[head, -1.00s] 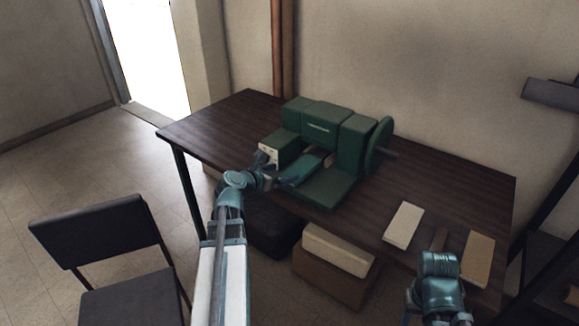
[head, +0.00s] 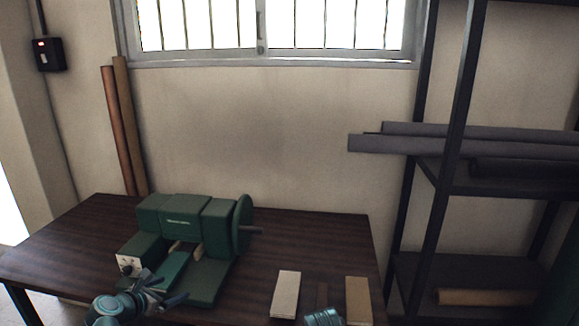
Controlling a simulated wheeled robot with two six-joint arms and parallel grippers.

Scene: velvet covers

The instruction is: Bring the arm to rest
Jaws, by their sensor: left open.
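My left gripper (head: 173,289) is at the lower left in the head view, over the near edge of a green machine (head: 187,222) on the dark wooden table (head: 300,232). Its dark fingers are spread apart, with nothing seen between them. They overlap the machine's green base in the picture; I cannot tell if they touch it. A teal part of my right arm shows at the bottom edge, in front of the table. The fingers of my right gripper do not show.
The machine has a handwheel (head: 242,224) on its right. A dark shelf rack (head: 500,166) with grey rolls (head: 450,146) stands at right.

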